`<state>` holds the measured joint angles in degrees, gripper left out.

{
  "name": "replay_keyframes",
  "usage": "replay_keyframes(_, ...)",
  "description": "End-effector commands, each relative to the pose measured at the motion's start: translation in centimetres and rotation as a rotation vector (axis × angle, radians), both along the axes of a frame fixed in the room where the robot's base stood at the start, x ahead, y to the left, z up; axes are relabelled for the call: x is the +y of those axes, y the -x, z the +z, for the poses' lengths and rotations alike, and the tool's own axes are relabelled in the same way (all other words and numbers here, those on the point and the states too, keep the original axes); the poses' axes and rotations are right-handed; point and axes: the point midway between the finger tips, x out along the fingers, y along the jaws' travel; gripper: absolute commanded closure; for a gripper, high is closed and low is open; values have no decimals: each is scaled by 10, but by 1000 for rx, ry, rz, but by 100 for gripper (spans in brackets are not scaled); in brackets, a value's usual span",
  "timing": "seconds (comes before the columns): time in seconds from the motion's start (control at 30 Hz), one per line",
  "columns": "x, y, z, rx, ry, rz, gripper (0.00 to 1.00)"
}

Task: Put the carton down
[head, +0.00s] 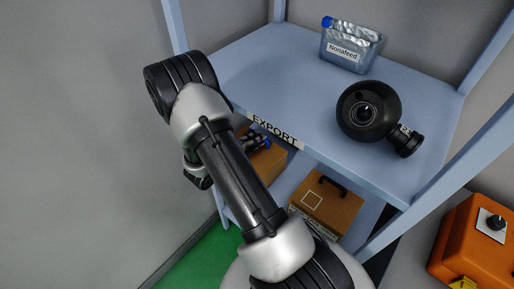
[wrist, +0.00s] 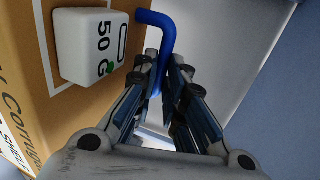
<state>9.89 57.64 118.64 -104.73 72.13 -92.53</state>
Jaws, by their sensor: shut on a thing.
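A brown carton (head: 268,167) shows partly below the upper shelf's front edge in the head view, behind my arm. In the wrist view the carton (wrist: 22,75) fills the left side, with a white block marked "50 G" (wrist: 90,47) on its face and a bent blue handle (wrist: 166,40). My gripper (wrist: 162,92) is shut on the blue handle, beside the carton's face. In the head view my gripper (head: 256,142) is small and partly hidden by my arm and the shelf edge. I cannot tell whether the carton touches the lower shelf.
Another carton (head: 326,207) with a black handle stands on the lower shelf (head: 288,182), to the right. The upper shelf (head: 270,75), labelled EXPORT, holds a Nonafeed container (head: 350,48) and a round black camera (head: 368,108). An orange box (head: 475,240) is at far right.

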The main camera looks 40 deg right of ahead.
Motion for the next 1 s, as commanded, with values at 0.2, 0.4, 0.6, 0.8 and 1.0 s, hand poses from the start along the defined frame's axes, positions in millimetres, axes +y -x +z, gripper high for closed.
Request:
replay_keyframes(0.2, 0, 0, -29, -1, 3, 0, 100)
replay_keyframes(0.4, 0, 0, -29, -2, 3, -1, 100)
replay_keyframes(0.6, 0, 0, -33, 1, -1, 0, 88)
replay_keyframes(0.8, 0, 0, -32, 0, -1, 0, 74)
replay_keyframes(1.0, 0, 0, -32, 0, -1, 0, 69)
